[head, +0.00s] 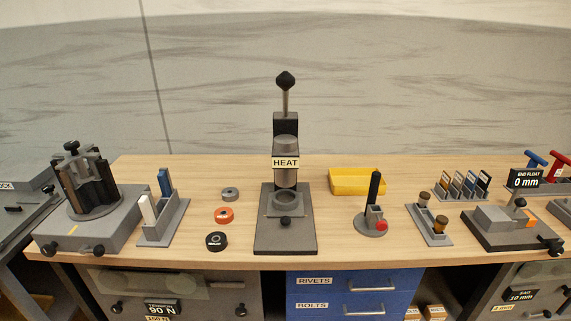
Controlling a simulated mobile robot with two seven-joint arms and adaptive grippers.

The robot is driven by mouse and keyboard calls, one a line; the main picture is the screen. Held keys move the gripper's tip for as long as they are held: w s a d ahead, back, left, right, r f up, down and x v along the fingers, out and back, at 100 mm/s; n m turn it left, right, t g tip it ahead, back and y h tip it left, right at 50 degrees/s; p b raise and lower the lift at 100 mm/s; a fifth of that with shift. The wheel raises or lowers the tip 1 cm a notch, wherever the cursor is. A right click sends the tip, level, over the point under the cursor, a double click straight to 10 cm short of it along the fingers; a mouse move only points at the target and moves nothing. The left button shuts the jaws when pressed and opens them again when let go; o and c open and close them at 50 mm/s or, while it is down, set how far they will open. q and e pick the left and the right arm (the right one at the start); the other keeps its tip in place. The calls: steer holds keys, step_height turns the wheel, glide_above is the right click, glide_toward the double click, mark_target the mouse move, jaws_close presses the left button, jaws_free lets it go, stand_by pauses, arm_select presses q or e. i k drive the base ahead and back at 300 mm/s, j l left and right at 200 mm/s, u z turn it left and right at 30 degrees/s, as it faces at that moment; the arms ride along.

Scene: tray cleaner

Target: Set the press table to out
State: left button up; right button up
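The press (286,130) stands upright at the middle of the bench, with a dark column, a lever with a black knob (285,81) on top and a label reading HEAT. Below its grey cylindrical head is the press table (270,205), a grey block with a round ring-shaped seat, on the dark base plate (285,242). A small black knob (285,221) sits at the front of the press table. The ring seat lies roughly under the head, and bare base plate shows in front of the knob. Neither of my grippers is in view.
Grey (230,194), orange (224,215) and black (216,241) rings lie left of the press. A yellow tray (357,182) is behind right, and a small stand (372,223) with a red ball is to the right. Blue drawers (340,281) are below.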

mark_target(276, 209)
steer(key=i+j, duration=0.15)
steer(key=j, duration=0.2)
steer(key=i+j, duration=0.35)
steer(key=j, duration=0.3)
